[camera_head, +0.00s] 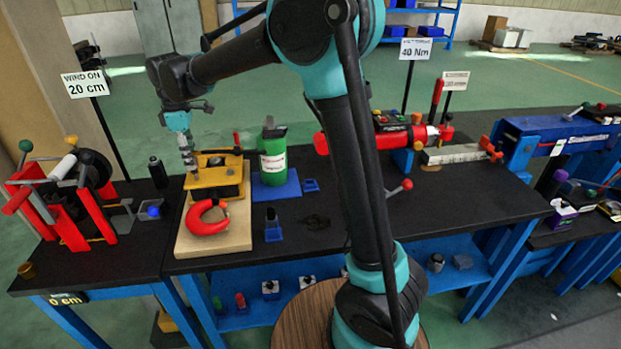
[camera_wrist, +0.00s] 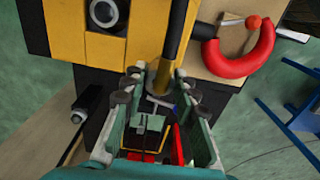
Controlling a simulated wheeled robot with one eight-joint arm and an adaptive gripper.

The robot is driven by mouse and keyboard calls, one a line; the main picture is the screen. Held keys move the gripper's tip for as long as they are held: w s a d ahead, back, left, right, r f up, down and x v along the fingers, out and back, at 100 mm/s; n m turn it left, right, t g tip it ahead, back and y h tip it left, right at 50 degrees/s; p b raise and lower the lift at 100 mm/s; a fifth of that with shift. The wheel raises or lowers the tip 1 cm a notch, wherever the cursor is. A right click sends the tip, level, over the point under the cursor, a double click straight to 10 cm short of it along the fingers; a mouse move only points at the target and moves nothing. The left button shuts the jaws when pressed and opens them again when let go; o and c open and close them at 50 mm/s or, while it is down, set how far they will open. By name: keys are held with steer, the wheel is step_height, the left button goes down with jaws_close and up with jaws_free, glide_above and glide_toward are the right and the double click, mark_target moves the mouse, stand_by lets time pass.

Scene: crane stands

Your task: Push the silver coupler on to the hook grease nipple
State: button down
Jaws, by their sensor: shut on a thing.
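My gripper (camera_head: 184,140) points down over the left back part of the yellow hook block (camera_head: 215,178). It is shut on the silver coupler (camera_head: 188,160), which hangs below the fingers close to the block. In the wrist view, the fingers (camera_wrist: 160,88) close around the coupler, and a dark yellow rod-like part (camera_wrist: 171,45) runs up from between them. The red hook (camera_head: 207,217) lies in front of the block, and it also shows in the wrist view (camera_wrist: 240,62). I cannot make out the grease nipple, or whether the coupler touches it.
The block and hook rest on a pale board (camera_head: 238,237) on the black bench. A green canister (camera_head: 272,155) stands to the right on a blue mat (camera_head: 290,188). A black bottle (camera_head: 158,172) and a red winding stand (camera_head: 75,195) are to the left.

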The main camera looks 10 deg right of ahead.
steer(key=shift+f, duration=0.85)
steer(key=c, duration=1.1)
jaws_free()
steer(key=shift+r, duration=2.5)
steer(key=shift+r, duration=0.1)
